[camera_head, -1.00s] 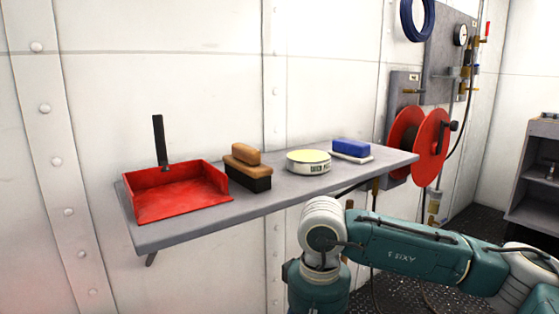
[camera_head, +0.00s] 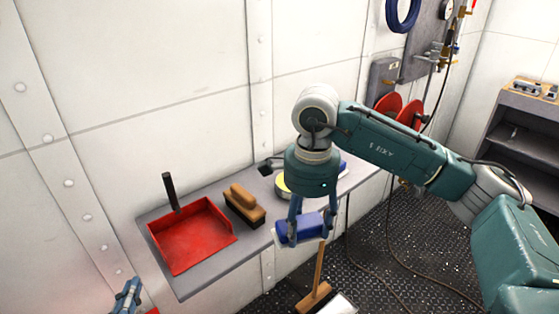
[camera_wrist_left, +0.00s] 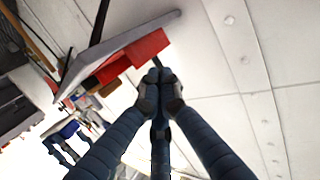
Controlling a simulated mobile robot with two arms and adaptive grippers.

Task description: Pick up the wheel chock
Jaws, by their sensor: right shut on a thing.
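My right gripper (camera_head: 312,224) is shut on a blue block (camera_head: 297,232) with a pale base, held in front of the shelf's edge. The fingers cover part of it, and I cannot tell its full shape or whether it is the wheel chock. No other thing in view is clearly a chock. My left gripper (camera_head: 128,297) is low at the left edge of the head view, below the shelf. In the left wrist view its fingertips (camera_wrist_left: 160,88) meet with nothing seen between them. A small red thing (camera_head: 152,311) shows beside it, mostly cut off.
The grey shelf (camera_head: 207,272) carries a red dustpan (camera_head: 190,240), a wooden brush (camera_head: 245,205), a round tin (camera_head: 283,188) and another blue thing (camera_head: 343,165), partly hidden by my arm. A hose reel (camera_head: 398,108) is on the wall.

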